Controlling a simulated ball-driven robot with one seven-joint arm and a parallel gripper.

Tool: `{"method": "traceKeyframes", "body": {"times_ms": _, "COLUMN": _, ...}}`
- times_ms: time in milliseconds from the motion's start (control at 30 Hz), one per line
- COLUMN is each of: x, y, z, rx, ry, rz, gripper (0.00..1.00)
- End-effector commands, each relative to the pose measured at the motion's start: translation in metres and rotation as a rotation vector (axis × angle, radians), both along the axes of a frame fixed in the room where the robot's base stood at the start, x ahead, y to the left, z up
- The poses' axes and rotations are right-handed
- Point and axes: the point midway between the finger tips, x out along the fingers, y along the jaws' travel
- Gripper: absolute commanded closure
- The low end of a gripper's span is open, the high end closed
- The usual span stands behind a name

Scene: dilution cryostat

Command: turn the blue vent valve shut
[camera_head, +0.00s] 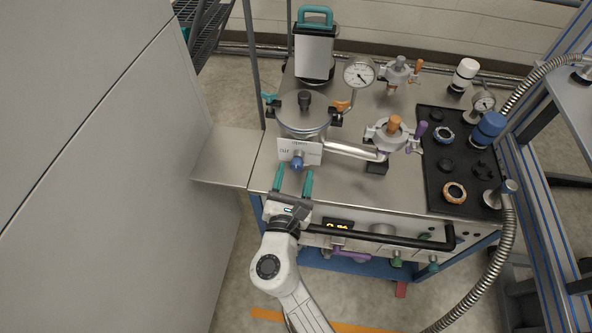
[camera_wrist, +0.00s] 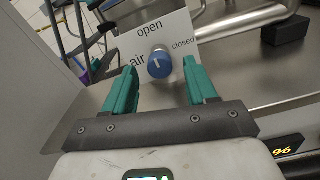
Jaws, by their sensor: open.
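The blue vent valve (camera_head: 297,164) is a small round blue knob on a white plate (camera_head: 312,152) in front of the round steel vessel. In the wrist view the knob (camera_wrist: 159,64) has a pale pointer mark directed up toward the word "open"; "air" is to its left and "closed" to its right on the plate (camera_wrist: 182,22). My gripper (camera_head: 294,172) is open, with teal fingers. In the wrist view its fingertips (camera_wrist: 160,65) stand left and right of the knob, with gaps on both sides; whether they reach its depth I cannot tell.
A steel vessel (camera_head: 303,118) stands behind the plate, with a steel pipe (camera_head: 352,150) running right. A black handrail (camera_head: 385,239) crosses the bench front, right of my gripper. A grey wall panel (camera_head: 95,150) fills the left. Bare steel bench top (camera_head: 232,155) lies left of the valve.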

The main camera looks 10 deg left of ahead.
Motion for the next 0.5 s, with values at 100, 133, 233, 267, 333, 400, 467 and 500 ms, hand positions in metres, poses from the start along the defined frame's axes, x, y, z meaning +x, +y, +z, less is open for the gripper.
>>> {"method": "traceKeyframes", "body": {"times_ms": 100, "x": 0.0096, "y": -0.0006, "z": -0.0001, "rx": 0.001, "ry": 0.000, "rz": -0.001, "gripper": 0.43}}
{"method": "traceKeyframes", "body": {"times_ms": 133, "x": 0.0108, "y": -0.0009, "z": -0.0001, "rx": 0.001, "ry": 0.000, "rz": -0.001, "gripper": 0.43}}
{"method": "traceKeyframes", "body": {"times_ms": 233, "x": 0.0128, "y": -0.0011, "z": -0.0002, "rx": 0.001, "ry": 0.001, "rz": -0.001, "gripper": 0.43}}
{"method": "traceKeyframes", "body": {"times_ms": 267, "x": 0.0130, "y": -0.0011, "z": -0.0002, "rx": 0.001, "ry": 0.001, "rz": -0.001, "gripper": 0.43}}
{"method": "traceKeyframes", "body": {"times_ms": 333, "x": 0.0130, "y": -0.0011, "z": -0.0002, "rx": 0.001, "ry": 0.001, "rz": -0.001, "gripper": 0.43}}
{"method": "traceKeyframes", "body": {"times_ms": 400, "x": 0.0129, "y": -0.0011, "z": -0.0002, "rx": 0.001, "ry": 0.001, "rz": -0.001, "gripper": 0.43}}
{"method": "traceKeyframes", "body": {"times_ms": 467, "x": 0.0129, "y": -0.0010, "z": -0.0001, "rx": 0.001, "ry": 0.001, "rz": -0.001, "gripper": 0.44}}
{"method": "traceKeyframes", "body": {"times_ms": 500, "x": 0.0128, "y": -0.0010, "z": -0.0001, "rx": 0.001, "ry": 0.001, "rz": -0.001, "gripper": 0.48}}
